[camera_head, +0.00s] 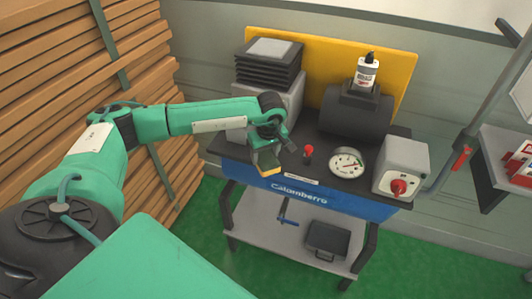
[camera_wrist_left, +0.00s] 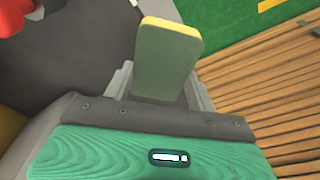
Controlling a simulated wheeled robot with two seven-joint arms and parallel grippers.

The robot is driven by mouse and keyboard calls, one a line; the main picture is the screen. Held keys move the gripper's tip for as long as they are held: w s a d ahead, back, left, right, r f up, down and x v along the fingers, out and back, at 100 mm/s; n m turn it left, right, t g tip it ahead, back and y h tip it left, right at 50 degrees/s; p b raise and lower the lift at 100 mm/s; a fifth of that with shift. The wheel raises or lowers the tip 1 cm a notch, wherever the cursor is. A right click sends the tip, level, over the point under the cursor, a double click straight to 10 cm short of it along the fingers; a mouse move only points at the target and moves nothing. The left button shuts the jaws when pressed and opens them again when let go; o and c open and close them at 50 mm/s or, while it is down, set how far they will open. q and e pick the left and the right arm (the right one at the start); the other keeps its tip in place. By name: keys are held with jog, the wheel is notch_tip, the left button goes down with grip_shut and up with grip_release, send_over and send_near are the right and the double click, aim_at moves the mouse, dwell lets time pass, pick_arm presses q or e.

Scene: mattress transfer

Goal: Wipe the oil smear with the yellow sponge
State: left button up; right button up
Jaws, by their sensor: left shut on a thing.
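The sponge (camera_head: 268,164) is in my left gripper (camera_head: 275,146), at the front left edge of the machine's dark top in the head view. In the left wrist view the sponge (camera_wrist_left: 167,62) stands out between the two fingers, with a yellow edge and a greenish-grey broad face. My left gripper (camera_wrist_left: 160,90) is shut on it. I cannot tell whether the sponge touches the top. I cannot make out an oil smear in either view. My right gripper is not in view.
A red-knobbed lever (camera_head: 308,152), a dial gauge (camera_head: 347,162) and a grey switch box (camera_head: 401,168) stand right of the gripper. A white bottle (camera_head: 366,72) stands on a dark housing behind. Stacked planks (camera_head: 60,70) fill the left. A lower shelf (camera_head: 262,226) holds a dark box.

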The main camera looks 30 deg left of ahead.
pick_arm(q)
notch_tip(320, 180, up, 6)
jog(key=shift+w+f+p, duration=0.1)
jog(key=shift+p, duration=1.15)
jog(key=shift+r+p, duration=0.45)
jog(key=shift+r, duration=1.2)
